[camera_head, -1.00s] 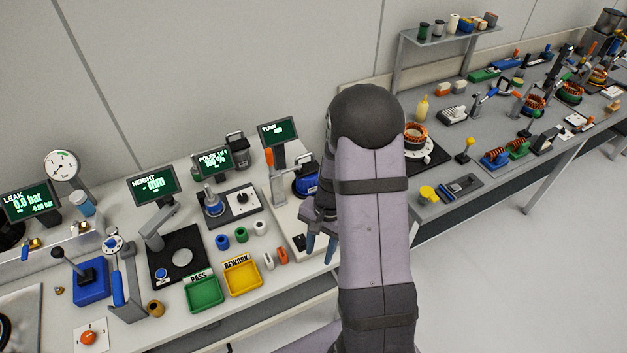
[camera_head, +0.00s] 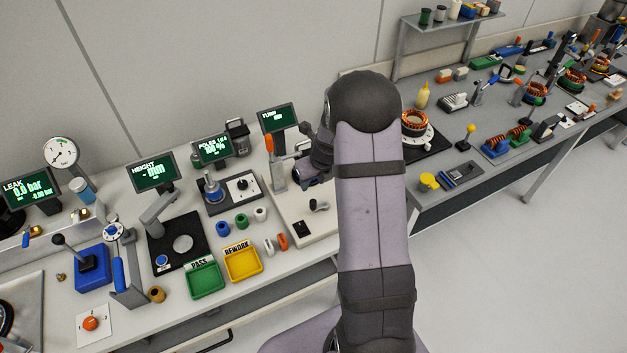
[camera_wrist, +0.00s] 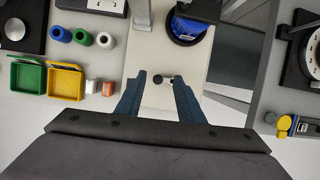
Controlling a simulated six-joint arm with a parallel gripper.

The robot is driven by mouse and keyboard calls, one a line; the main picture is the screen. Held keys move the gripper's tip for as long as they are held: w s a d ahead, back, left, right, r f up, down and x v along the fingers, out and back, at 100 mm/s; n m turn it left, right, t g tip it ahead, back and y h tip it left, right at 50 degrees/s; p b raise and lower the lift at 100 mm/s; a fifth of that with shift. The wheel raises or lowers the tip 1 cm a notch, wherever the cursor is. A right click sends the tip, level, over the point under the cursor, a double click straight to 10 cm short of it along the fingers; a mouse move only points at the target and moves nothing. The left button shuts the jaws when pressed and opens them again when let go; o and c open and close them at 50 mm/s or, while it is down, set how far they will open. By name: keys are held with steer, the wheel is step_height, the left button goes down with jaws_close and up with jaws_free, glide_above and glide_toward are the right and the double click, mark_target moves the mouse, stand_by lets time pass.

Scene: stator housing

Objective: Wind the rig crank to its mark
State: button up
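The winding rig is a pale base (camera_head: 292,222) under the screen reading TURNS (camera_head: 278,118). Its crank (camera_head: 319,205) is a small dark knob on a short arm on the base. In the wrist view the crank (camera_wrist: 164,79) lies between my fingertips in the picture. I cannot tell whether the fingers are level with it or above it. My gripper (camera_wrist: 158,81) is open, its two blue fingers apart with nothing held. Any mark for the crank is too small to make out.
A blue round unit (camera_wrist: 188,28) stands at the rig's back. Orange and white small parts (camera_head: 282,241), a yellow REWORK tray (camera_head: 242,263) and a green PASS tray (camera_head: 206,281) lie to the left. A gap to another bench is on the right.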

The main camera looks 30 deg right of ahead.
mark_target(313, 201)
steer(key=shift+f, duration=0.15)
steer(key=shift+f, duration=1.05)
steer(key=shift+f+b, duration=0.65)
steer(key=shift+f, duration=0.95)
step_height(313, 201, down, 3)
steer(key=b, duration=0.4)
steer(key=shift+f, duration=0.15)
